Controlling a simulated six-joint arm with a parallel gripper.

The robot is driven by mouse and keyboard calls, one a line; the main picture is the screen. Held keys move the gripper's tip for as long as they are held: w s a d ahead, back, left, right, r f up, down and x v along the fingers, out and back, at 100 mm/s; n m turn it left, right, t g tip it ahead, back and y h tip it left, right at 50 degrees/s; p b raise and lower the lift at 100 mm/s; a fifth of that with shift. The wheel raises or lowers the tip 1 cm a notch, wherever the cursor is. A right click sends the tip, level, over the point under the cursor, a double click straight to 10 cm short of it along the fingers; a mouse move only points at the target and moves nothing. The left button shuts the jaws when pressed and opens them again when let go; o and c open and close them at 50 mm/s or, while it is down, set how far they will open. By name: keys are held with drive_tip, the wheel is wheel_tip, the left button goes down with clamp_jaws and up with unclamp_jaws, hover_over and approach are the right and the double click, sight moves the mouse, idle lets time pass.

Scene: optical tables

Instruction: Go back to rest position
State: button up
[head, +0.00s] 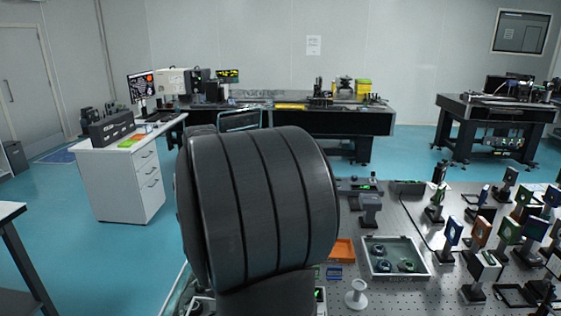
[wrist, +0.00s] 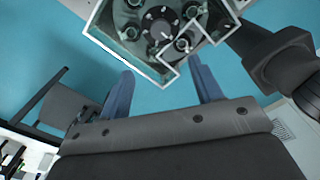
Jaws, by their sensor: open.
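My gripper (wrist: 161,72) shows in the wrist view with its two blue fingers spread apart and nothing between them. My gripper itself is not seen in the head view.
The table holds a grey tray (head: 429,272) with several small round parts, an orange bin (head: 342,249), a white stand (head: 355,294) and several upright optic mounts (head: 453,233) at right. A white drawer cabinet (head: 125,186) stands at left. Blue floor (head: 75,243) lies open.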

wheel_tip(320, 180, down, 16)
drive_tip(key=shift+f, duration=0.2)
idle(0.5)
wheel_tip(320, 180, up, 18)
wheel_tip(320, 180, down, 18)
drive_tip(key=shift+r, duration=0.1)
drive_tip(key=shift+m, duration=0.3)
drive_tip(key=m, duration=0.8)
drive_tip(key=shift+m, duration=0.3)
